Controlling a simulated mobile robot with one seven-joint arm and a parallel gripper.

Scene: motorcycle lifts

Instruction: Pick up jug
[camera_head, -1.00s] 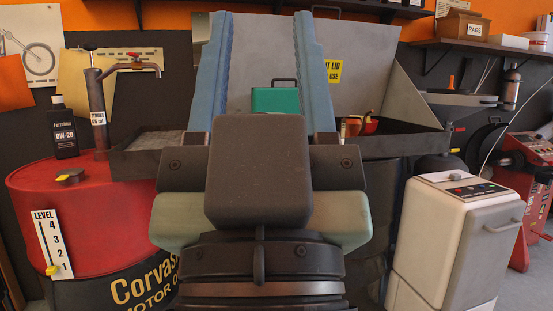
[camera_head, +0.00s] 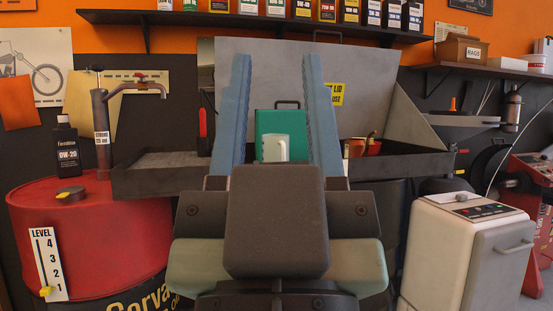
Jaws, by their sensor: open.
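My gripper (camera_head: 277,58) is open, with its two blue fingers pointing up and away in the picture. Nothing is visibly held, and I cannot tell how far the fingers are from the vessel.
A dark tray-like basin (camera_head: 150,182) with a raised grey lid (camera_head: 375,70) lies ahead. A red-orange vessel (camera_head: 367,147) sits in it at right. A red drum (camera_head: 85,225) with a tap and black bottle (camera_head: 66,150) stands left. A white cabinet (camera_head: 455,250) stands right.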

